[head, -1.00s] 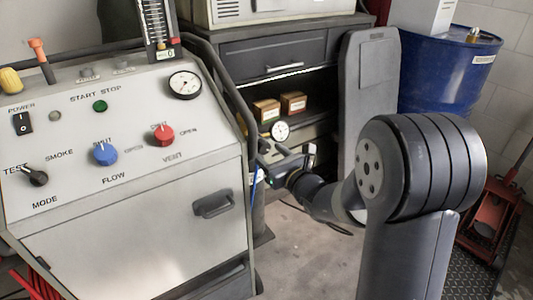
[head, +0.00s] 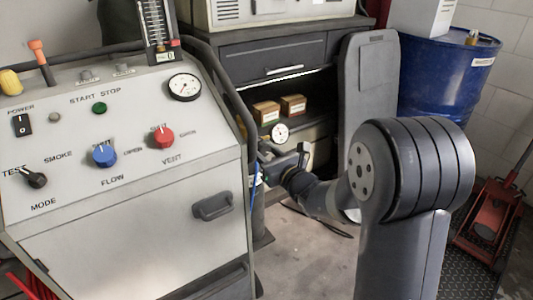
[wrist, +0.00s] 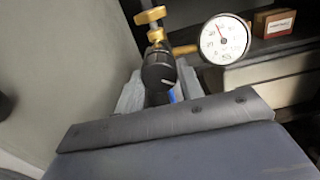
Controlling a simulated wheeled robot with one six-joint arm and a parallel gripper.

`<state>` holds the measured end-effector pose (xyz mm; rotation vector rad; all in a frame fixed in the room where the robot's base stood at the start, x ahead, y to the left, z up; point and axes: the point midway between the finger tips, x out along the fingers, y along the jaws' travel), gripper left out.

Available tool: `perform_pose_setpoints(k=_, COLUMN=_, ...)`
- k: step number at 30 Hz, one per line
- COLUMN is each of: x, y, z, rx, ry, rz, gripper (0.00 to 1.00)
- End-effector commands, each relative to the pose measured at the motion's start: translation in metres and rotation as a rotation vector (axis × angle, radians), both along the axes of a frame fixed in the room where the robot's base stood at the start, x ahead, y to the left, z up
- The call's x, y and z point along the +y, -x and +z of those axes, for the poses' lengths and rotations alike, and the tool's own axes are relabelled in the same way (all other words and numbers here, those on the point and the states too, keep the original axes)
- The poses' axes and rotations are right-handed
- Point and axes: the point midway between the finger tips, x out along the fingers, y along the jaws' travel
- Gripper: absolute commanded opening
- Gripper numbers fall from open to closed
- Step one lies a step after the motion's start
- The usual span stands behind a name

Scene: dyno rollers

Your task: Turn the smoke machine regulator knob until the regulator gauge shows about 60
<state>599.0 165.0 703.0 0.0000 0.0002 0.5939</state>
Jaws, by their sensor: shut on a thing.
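The regulator knob (wrist: 158,78) is black with a pale mark and sits between the two grey fingers of my gripper (wrist: 160,92) in the wrist view. My gripper is shut on it. The white round regulator gauge (wrist: 224,39) is just right of the knob, and its red needle points up and slightly left. The numerals are too small to read surely. In the head view the gauge (head: 280,132) shows beyond my gripper (head: 268,166), at the right side of the smoke machine (head: 130,225). The knob is hidden there.
A brass fitting (wrist: 151,16) stands above the knob. The machine's dark tube frame (head: 232,95) runs close left of my gripper. A shelf cabinet with small boxes (head: 293,105) is behind the gauge. A blue drum (head: 430,75) stands back right. The floor in front is open.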

Motion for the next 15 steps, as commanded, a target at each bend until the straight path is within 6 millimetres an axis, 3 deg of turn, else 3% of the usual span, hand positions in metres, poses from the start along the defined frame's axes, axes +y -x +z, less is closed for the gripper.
perform_pose_setpoints(k=15, x=0.0003, y=0.0004, z=-0.0001, rx=0.063, ry=-0.093, rz=0.001, gripper=0.13)
